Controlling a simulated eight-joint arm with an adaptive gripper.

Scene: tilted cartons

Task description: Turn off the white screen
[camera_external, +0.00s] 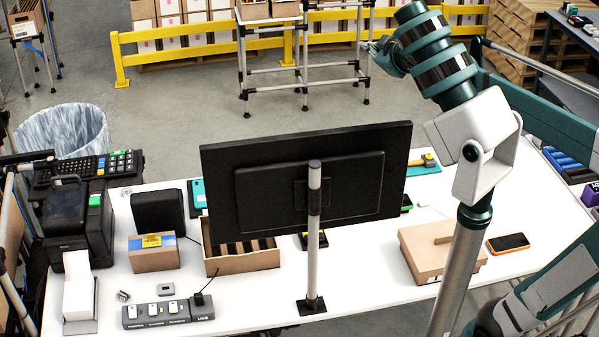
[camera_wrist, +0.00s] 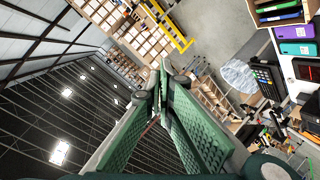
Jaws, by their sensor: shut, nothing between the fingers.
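A monitor (camera_external: 310,180) stands on a pole over the white table, in the middle of the external view. Only its black back shows, so its screen face is hidden and I cannot tell whether it is lit. A grey power strip (camera_external: 168,311) with several white switches lies at the table's front left edge, with a black cable at its right end. My gripper (camera_external: 372,50) is high above and beyond the monitor's upper right corner, apart from everything. In the wrist view my gripper (camera_wrist: 160,75) has its green fingers together with nothing between them.
The table (camera_external: 360,295) holds an open carton (camera_external: 240,262), a lidded carton (camera_external: 425,268), an orange phone (camera_external: 508,243) and a label printer (camera_external: 80,225). The monitor's pole (camera_external: 313,240) rises from the front edge. A yellow rail (camera_external: 185,42) runs behind. Floor beyond the table is mostly clear.

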